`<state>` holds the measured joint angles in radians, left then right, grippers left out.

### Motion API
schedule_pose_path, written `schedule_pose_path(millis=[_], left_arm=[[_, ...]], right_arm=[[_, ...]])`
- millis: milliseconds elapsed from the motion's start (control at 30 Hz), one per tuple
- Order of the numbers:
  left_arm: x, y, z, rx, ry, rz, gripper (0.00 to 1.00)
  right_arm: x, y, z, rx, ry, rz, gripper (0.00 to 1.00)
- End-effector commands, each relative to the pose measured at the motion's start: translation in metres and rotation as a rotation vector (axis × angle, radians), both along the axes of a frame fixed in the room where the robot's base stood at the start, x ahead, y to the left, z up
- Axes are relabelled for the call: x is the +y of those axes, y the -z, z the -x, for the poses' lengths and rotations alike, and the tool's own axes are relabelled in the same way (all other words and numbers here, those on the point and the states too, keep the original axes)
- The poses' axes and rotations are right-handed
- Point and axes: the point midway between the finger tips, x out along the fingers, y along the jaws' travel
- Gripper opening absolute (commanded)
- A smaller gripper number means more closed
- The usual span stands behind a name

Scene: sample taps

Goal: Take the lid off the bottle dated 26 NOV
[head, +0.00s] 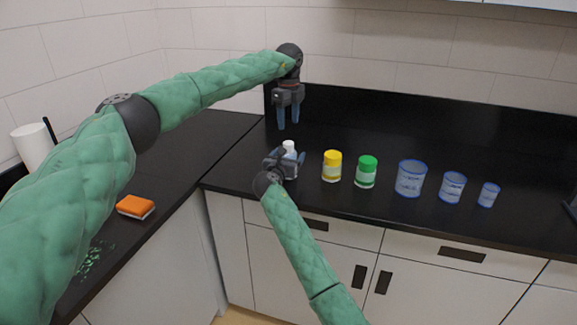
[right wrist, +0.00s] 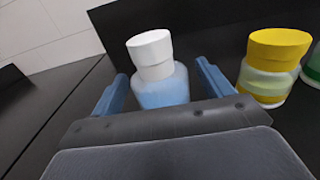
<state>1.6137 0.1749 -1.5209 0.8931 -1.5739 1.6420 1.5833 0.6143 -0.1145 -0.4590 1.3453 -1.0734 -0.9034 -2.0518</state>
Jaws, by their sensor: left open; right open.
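A bottle with a white lid (head: 289,146) stands on the black counter; in the right wrist view the white lid (right wrist: 150,47) sits on a pale blue body (right wrist: 162,88). My right gripper (head: 284,160) is open, with one finger on each side of this bottle's body; I cannot tell whether they touch it. My left gripper (head: 288,116) is open and empty, pointing down above and behind the white lid. A yellow-lidded bottle (head: 332,166) and a green-lidded bottle (head: 366,172) stand to the right, lids on. No date is readable on any bottle.
Three clear blue-rimmed beakers, large (head: 410,179), medium (head: 452,187) and small (head: 488,195), stand farther right. An orange sponge (head: 136,206) and green crumbs (head: 90,260) lie on the left counter (head: 185,150). A white roll (head: 33,145) stands far left.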

Motion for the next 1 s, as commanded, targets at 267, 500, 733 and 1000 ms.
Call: schedule_pose_path(millis=[267,500,733,1000], left_arm=[[0.0,0.0,0.0,0.0,0.0,0.0,0.53],[0.0,0.003,0.0,0.003,0.0,0.0,0.53],[-0.01,0.016,0.004,0.024,0.015,0.043,0.53],[-0.01,0.014,0.003,0.013,0.299,0.047,0.53]], right_arm=[[0.0,0.0,0.0,0.0,0.0,0.0,0.35],[0.0,0.0,0.0,0.0,0.0,0.0,0.0],[0.0,0.0,0.0,0.0,0.0,0.0,0.0],[0.0,0.0,0.0,0.0,0.0,0.0,0.0]])
